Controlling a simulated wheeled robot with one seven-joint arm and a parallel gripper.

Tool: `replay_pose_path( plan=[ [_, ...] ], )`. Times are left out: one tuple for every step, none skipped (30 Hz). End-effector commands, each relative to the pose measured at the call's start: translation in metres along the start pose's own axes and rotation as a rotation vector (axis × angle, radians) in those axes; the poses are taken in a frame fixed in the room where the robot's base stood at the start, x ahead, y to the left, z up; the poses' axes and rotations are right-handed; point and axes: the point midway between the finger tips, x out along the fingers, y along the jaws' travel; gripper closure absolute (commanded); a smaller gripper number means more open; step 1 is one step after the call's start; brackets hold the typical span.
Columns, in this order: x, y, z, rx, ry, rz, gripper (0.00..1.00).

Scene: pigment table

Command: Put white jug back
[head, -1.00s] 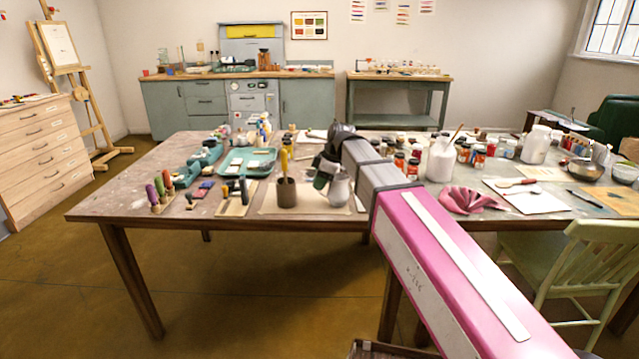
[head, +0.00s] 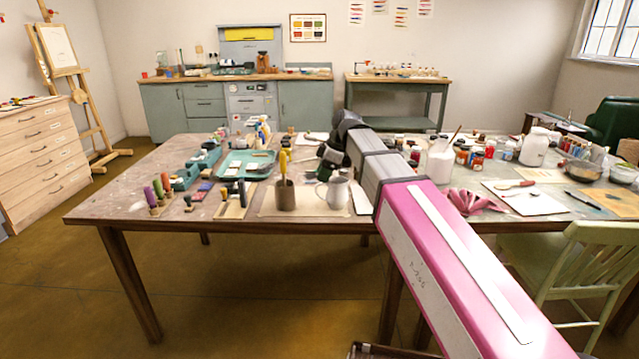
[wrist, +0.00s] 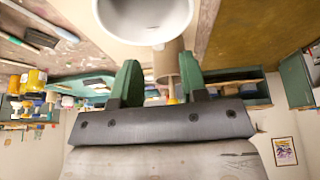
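A pale grey-white jug (head: 339,193) stands upright on a sheet of tan paper on the table, with its handle to the left. My gripper (head: 331,163) is just above and behind the jug in the head view and looks apart from it. In the wrist view my gripper (wrist: 158,70) has two green fingers spread apart with nothing held between them. A round white rim (wrist: 144,40), apparently the jug's, shows beyond the fingertips at the top edge. A brown cylinder, apparently the brown pot (wrist: 165,62), shows behind the finger gap.
The brown pot (head: 285,195) with yellow-handled tools stands left of the jug. The tan paper (head: 305,208) is bare near its front edge. A teal tray (head: 232,171) lies further left. A white jar (head: 440,163) and several paint jars stand right of my arm.

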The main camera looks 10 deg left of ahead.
Motion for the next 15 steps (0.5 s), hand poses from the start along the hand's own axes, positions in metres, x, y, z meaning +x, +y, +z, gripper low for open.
replay_pose_path(
  plan=[
    [-0.011,0.001,0.000,0.000,0.001,0.002,0.60],
    [-0.017,0.001,0.000,0.000,0.001,0.002,0.60],
    [-0.024,0.001,0.000,0.001,0.001,0.002,0.60],
    [-0.029,0.001,0.000,0.001,0.001,0.002,0.60],
    [-0.035,0.001,0.000,0.001,0.000,0.002,0.60],
    [-0.041,0.001,0.000,0.000,0.001,0.002,0.60],
    [-0.045,0.001,0.000,0.000,0.001,0.002,0.60],
    [-0.049,0.001,0.000,0.000,0.001,0.001,0.60],
    [-0.054,0.001,0.000,0.000,0.000,0.001,0.60],
    [-0.058,0.001,0.000,0.000,0.000,0.000,0.60],
    [-0.061,0.001,0.000,0.000,0.001,0.001,0.60],
    [-0.065,0.001,0.000,0.000,0.001,0.001,0.60],
    [-0.067,0.001,0.000,0.000,0.001,0.001,0.60],
    [-0.068,0.001,0.000,0.000,0.001,0.001,0.60],
    [-0.070,0.000,0.000,0.000,0.000,0.000,0.60]
  ],
)
